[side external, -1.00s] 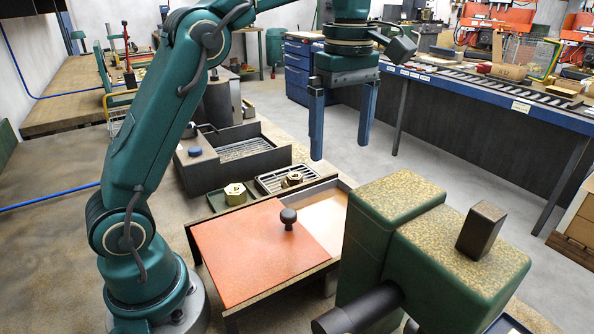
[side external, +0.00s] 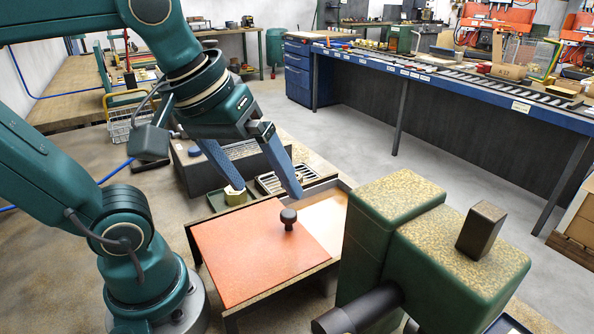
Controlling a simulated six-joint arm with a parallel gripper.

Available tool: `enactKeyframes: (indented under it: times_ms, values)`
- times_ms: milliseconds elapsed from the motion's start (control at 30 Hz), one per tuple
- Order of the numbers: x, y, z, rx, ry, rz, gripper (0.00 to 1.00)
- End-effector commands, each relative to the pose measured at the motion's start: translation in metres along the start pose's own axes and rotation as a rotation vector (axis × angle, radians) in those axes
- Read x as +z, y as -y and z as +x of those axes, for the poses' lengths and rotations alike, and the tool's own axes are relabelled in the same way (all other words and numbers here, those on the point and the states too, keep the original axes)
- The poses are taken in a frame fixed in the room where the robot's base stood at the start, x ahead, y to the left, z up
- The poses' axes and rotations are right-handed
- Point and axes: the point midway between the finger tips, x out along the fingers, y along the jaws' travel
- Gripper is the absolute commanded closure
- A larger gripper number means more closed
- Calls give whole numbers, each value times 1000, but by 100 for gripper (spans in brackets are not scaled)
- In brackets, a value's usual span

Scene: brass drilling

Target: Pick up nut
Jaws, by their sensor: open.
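A brass hex nut (side external: 235,196) sits in the small dark green tray (side external: 214,203) behind the orange-red panel. The left fingertip of my gripper (side external: 268,191) overlaps the nut's top edge in the picture; I cannot tell whether they touch. My gripper is open, tilted, with its two blue fingers spread and pointing down to the right. The right finger crosses in front of the slotted grate. A second nut, seen earlier on the grate, is hidden now, apparently behind that finger.
The orange-red panel (side external: 250,250) with a dark knob (side external: 288,218) lies in front of the tray. A green speckled machine block (side external: 440,250) stands at the right front. A grey box (side external: 195,172) stands behind the tray.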

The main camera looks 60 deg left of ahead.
Motion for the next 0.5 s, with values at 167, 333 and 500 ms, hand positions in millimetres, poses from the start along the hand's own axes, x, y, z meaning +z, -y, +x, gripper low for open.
enactKeyframes:
  times_ms: [167,333,500]
  values:
    - [25,14,30,18,-37,315,0]
    - [24,14,40,22,-67,509,11]
    - [22,13,40,23,-76,554,28]
